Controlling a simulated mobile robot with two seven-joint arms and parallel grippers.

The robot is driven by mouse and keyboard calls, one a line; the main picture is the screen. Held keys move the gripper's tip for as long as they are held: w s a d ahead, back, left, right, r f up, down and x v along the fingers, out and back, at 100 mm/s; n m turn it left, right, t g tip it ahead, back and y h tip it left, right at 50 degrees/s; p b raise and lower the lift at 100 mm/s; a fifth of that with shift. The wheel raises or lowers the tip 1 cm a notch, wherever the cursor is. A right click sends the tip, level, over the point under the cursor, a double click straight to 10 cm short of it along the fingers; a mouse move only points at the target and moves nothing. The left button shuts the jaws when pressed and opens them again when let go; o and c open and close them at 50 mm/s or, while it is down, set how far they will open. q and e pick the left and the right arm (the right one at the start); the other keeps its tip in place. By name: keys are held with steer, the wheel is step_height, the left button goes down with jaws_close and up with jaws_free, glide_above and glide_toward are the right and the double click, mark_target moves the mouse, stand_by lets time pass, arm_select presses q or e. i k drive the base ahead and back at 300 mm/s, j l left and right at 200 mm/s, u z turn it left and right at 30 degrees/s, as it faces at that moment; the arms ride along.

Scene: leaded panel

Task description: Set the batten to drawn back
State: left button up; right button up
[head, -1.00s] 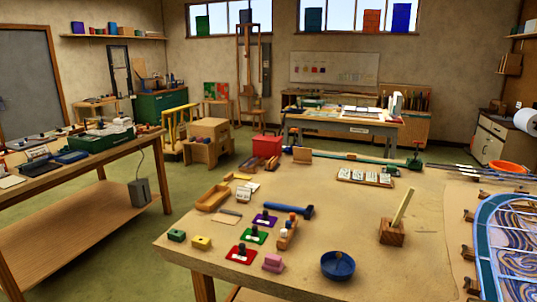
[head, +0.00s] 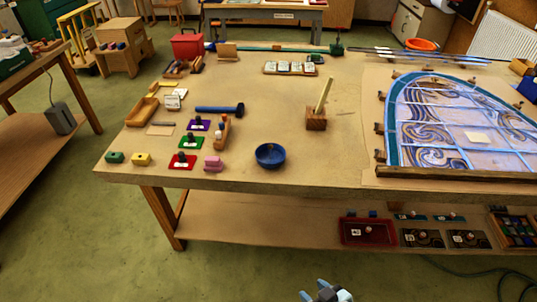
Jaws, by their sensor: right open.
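A pale stick (head: 324,94) leans up and to the right from a brown wooden block (head: 316,119) on the workbench, right of centre. A long dark wooden strip (head: 460,173) runs along the front edge of the leaded panel (head: 440,135). I cannot tell for certain which of these is the batten. My right gripper (head: 325,294) shows only in part at the bottom edge, open, low in front of the bench and well apart from both. My left gripper is not in view.
A blue bowl (head: 270,155) sits near the bench's front edge. A blue-handled hammer (head: 220,110), coloured pads and small blocks lie to the left. A lower shelf (head: 270,215) holds trays at right. Green floor (head: 100,240) is free in front.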

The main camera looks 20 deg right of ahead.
mark_target(401, 172)
steer(key=z, duration=2.15)
